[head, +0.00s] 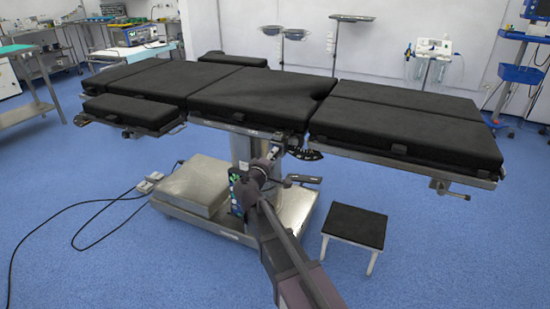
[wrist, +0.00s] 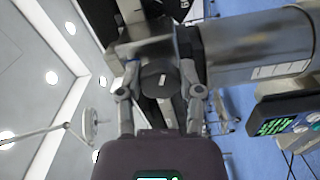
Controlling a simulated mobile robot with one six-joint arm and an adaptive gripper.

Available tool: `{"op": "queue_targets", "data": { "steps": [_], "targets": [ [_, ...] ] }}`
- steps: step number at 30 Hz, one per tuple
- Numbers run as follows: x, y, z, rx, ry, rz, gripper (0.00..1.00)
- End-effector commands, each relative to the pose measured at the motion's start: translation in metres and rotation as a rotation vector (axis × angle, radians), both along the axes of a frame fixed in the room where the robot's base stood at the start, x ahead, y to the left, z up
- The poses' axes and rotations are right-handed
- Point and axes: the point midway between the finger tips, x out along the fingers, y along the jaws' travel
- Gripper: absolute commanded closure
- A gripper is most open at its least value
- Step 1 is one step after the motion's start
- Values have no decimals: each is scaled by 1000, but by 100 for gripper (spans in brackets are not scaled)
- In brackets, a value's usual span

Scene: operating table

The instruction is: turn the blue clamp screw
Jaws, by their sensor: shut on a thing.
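The operating table (head: 385,112) has black pads and stands on a steel column and base. My gripper (head: 272,154) is up against the table's near side, just below the pads, in the head view. In the wrist view my gripper (wrist: 160,72) has a finger on each side of a dark round knob (wrist: 160,84), seen end-on, and is shut on it. The knob sits below a dark clamp block (wrist: 145,42) next to a thick grey metal cylinder (wrist: 262,58). The knob looks dark grey to black; no blue shows on it. In the head view the knob is too small to make out.
A black step stool (head: 355,226) stands on the floor right of my arm. A steel box (head: 193,185) lies on the table's base at left, with black cables (head: 85,225) trailing across the floor. Free blue floor lies in front.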

Motion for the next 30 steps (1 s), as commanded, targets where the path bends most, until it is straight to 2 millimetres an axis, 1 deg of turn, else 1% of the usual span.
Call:
{"op": "queue_targets", "data": {
  "steps": [1, 30],
  "targets": [
    [-3, -2, -1, -39, 17, -5, 100],
    [-1, 3, 2, -907, 329, 7, 100]
  ]
}}
